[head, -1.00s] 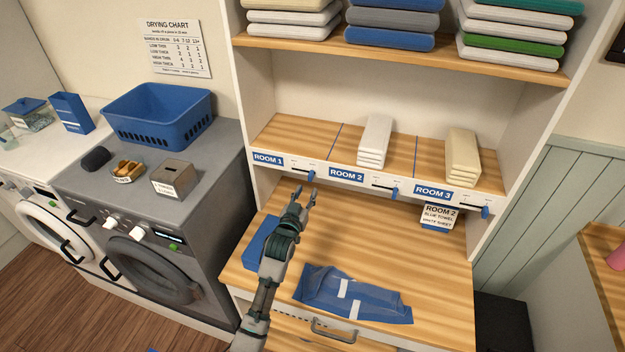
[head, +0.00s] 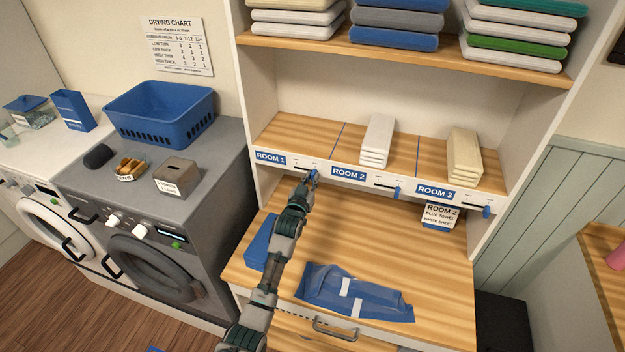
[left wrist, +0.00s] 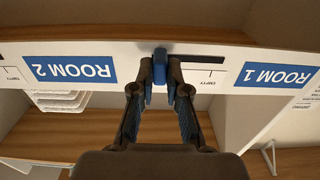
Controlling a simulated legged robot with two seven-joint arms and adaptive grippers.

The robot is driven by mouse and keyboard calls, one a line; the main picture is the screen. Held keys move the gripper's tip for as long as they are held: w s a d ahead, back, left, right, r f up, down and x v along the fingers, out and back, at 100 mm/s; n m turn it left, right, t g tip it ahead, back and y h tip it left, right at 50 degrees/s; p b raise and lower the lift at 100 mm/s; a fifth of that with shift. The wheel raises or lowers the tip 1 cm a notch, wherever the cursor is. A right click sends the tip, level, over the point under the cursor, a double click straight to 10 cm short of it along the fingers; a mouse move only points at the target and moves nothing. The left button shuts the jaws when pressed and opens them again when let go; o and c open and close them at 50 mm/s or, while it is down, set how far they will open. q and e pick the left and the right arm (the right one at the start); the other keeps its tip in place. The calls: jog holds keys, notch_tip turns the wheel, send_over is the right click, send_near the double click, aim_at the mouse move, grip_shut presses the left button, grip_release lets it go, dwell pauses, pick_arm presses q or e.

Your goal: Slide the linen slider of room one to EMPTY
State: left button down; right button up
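The blue room one slider (head: 313,174) sits at the right end of its dark slot, just right of the ROOM 1 label (head: 270,158). It also shows in the left wrist view (left wrist: 160,66), where the picture is upside down. There the word EMPTY (left wrist: 206,83) is by the slot end nearest the ROOM 1 label, away from the slider. My left gripper (head: 310,181) is at the slider. In the left wrist view its fingertips (left wrist: 160,72) close in on both sides of the slider and appear to grip it. My right gripper is out of view.
The room two slider (head: 397,192) and room three slider (head: 487,211) are farther right on the same white strip. Below are a wooden counter (head: 430,275) with a blue wrapped packet (head: 355,293) and a blue box (head: 260,242). Folded linen (head: 377,142) lies on the shelf above.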

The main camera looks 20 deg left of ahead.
pick_arm(q)
jog(key=a, duration=0.6)
jog(key=shift+w+a+f+p, duration=0.1)
jog(key=shift+a+f+p, duration=0.1)
jog(key=shift+a+p, duration=0.2)
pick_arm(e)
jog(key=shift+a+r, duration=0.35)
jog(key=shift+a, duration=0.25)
pick_arm(q)
jog(key=c, duration=1.3)
grip_release()
jog(key=shift+o, duration=0.7)
jog(key=shift+a, duration=0.1)
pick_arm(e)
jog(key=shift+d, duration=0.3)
pick_arm(q)
jog(key=shift+a, duration=0.1)
